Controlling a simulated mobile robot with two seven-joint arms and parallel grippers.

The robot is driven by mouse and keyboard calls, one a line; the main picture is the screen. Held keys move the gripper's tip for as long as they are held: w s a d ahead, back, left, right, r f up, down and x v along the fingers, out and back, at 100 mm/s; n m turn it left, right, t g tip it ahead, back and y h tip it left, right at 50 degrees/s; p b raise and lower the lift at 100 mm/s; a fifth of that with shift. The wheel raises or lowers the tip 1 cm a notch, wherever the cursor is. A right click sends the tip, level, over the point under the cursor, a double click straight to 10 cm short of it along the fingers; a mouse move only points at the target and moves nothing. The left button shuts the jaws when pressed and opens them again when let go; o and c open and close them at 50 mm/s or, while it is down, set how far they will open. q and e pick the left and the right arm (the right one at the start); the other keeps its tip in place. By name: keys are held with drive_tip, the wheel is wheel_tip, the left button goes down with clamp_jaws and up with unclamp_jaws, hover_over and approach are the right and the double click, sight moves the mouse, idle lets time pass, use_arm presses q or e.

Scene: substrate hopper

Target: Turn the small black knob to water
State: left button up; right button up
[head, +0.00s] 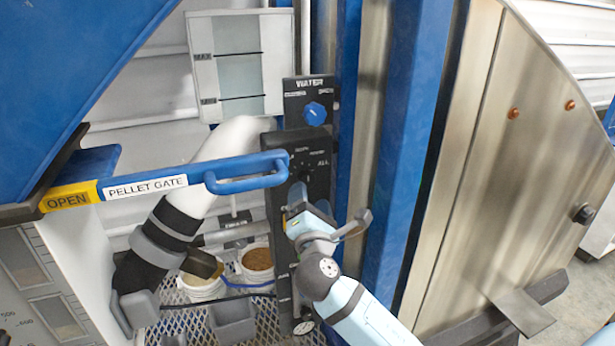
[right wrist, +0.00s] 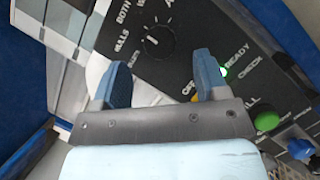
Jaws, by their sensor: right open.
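In the head view my right gripper (head: 308,198) is in front of the black panel (head: 318,183), where the knob is too small to make out. My left gripper is not in view.
A blue knob (head: 315,113) sits under the WATER label above. The blue pellet gate handle (head: 248,182) reaches across to the panel's left edge. A blue post (head: 405,150) stands on the right. A green button (right wrist: 267,121) and lamps are right of the gripper.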

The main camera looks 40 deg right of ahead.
sight(308, 183)
drive_tip(key=x, duration=0.4)
drive_tip(key=shift+w+d+r+p, duration=0.1)
drive_tip(key=shift+w+r+p, duration=0.05)
drive_tip(key=shift+p, duration=0.25)
drive_tip(key=shift+w+d+r, duration=0.1)
drive_tip(key=shift+w+d, duration=0.2)
drive_tip(key=shift+w, duration=0.2)
drive_tip(key=c, duration=0.9)
